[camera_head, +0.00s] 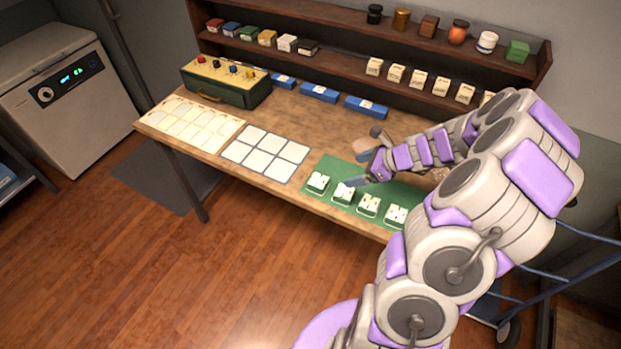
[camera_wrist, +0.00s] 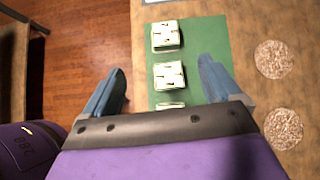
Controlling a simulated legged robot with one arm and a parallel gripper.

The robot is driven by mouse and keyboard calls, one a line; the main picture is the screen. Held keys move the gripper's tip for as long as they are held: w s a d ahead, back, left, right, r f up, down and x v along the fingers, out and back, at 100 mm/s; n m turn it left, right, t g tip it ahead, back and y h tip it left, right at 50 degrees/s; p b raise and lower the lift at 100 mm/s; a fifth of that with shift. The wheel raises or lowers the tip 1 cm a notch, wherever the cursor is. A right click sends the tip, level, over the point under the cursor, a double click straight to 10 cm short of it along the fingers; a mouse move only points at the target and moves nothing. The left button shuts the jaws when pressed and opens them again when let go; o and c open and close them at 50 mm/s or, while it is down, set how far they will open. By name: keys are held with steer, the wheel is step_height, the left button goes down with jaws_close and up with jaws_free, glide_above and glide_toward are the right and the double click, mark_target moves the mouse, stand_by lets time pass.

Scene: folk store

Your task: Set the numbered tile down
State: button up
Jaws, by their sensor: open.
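Several white-topped numbered tiles with green bases stand in a row on a green mat (camera_head: 342,166) at the table's front edge. In the head view they include the leftmost tile (camera_head: 318,183), a second tile (camera_head: 343,193), a third (camera_head: 368,205) and a right one (camera_head: 395,216). My gripper (camera_head: 357,182) is open over the mat, close to the second tile. In the wrist view my gripper (camera_wrist: 160,85) has its blue fingers spread wide, with a tile (camera_wrist: 169,75) between and beyond them. Another tile (camera_wrist: 166,36) lies farther off, and one is mostly hidden by my gripper's body. I see nothing held.
A grid of white squares (camera_head: 265,155) lies left of the mat, and a cream card sheet (camera_head: 190,124) farther left. A green box with knobs (camera_head: 226,82) and blue blocks (camera_head: 319,93) stand behind. Shelves hold jars and small boxes. Two speckled discs (camera_wrist: 274,59) lie right in the wrist view.

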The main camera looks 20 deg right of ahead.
steer(key=b, duration=0.3)
glide_toward(321, 181)
steer(key=shift+m, duration=0.3)
steer(key=x, duration=0.4)
steer(key=shift+w+a, duration=0.15)
steer(key=b+x, duration=0.2)
steer(key=x, duration=0.3)
steer(key=shift+f, duration=0.3)
steer(key=c, duration=1.3)
steer(key=shift+o, duration=0.2)
steer(key=shift+r, duration=0.15)
